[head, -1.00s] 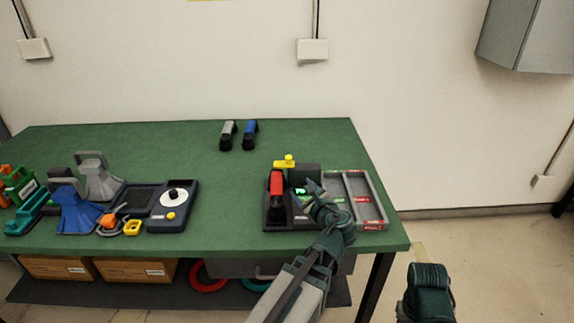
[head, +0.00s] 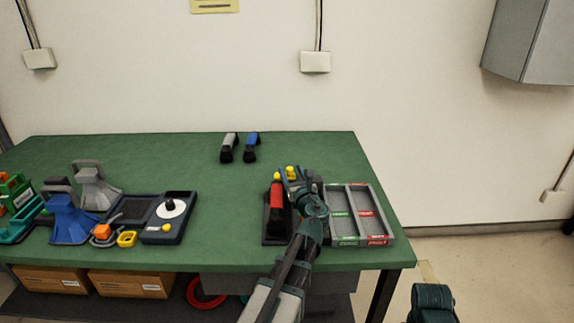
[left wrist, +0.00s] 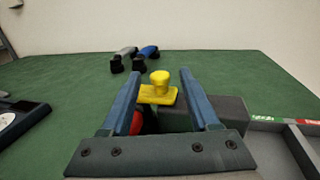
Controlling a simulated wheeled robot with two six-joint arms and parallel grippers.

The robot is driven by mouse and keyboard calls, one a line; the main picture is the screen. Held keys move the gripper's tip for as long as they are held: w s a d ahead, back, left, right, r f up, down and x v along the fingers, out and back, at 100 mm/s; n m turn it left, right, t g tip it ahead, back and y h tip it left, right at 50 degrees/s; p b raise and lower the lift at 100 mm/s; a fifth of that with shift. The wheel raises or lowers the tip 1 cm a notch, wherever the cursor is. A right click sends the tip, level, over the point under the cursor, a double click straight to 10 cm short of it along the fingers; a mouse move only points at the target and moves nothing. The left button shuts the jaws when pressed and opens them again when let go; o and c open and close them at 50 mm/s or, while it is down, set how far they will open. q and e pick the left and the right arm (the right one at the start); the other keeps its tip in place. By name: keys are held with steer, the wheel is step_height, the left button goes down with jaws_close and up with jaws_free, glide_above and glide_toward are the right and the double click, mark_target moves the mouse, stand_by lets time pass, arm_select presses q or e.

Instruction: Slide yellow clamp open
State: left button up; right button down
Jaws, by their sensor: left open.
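The yellow clamp (left wrist: 158,94) is a flat plate with a round knob, on a dark block (left wrist: 230,112) in the left wrist view. In the head view only bits of the yellow clamp (head: 278,176) show behind my gripper. My left gripper (head: 289,172) is open, and in the left wrist view its two blue fingers (left wrist: 157,80) stand to either side of the knob, apart from it. My right gripper is not clearly in view; a dark part of mine shows at the lower right.
A grey tray (head: 382,215) with green and red labels lies right of the gripper. Grey (head: 229,146) and blue (head: 251,146) handsets stand at the back. A dial device (head: 170,218) and blue stand (head: 68,222) are left. The table middle is clear.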

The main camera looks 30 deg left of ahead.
mark_target(289, 167)
arm_select(q)
steer(key=shift+x, duration=2.8)
jaws_close()
